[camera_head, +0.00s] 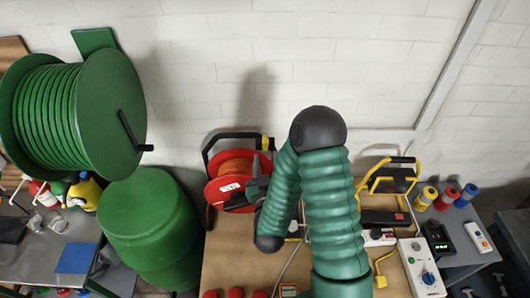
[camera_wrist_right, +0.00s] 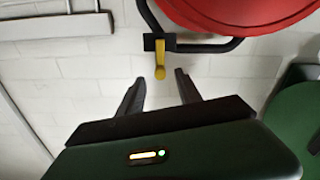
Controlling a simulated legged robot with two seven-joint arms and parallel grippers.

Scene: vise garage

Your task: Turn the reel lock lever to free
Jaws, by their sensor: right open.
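The red cable reel (camera_head: 222,190) stands on the wooden bench in a black tube frame, against the wall. Its yellow lock lever (camera_head: 266,143) sits at the top right of the frame. In the right wrist view the yellow lever (camera_wrist_right: 160,62) hangs from a black block on the frame, with the red reel (camera_wrist_right: 240,12) beyond it. My right gripper (camera_head: 246,192) is in front of the reel in the head view, partly hidden by my arm. In the wrist view its two fingers (camera_wrist_right: 160,88) are apart and empty, with the lever lined up between and just past their tips. My left gripper is not in view.
A large green hose reel (camera_head: 112,110) and a green barrel (camera_head: 150,225) stand left. A yellow-framed tool (camera_head: 390,182), a grey control box (camera_head: 420,268) and several coloured spools are right. Red knobs line the bench front. The white wall (camera_head: 210,60) is close behind.

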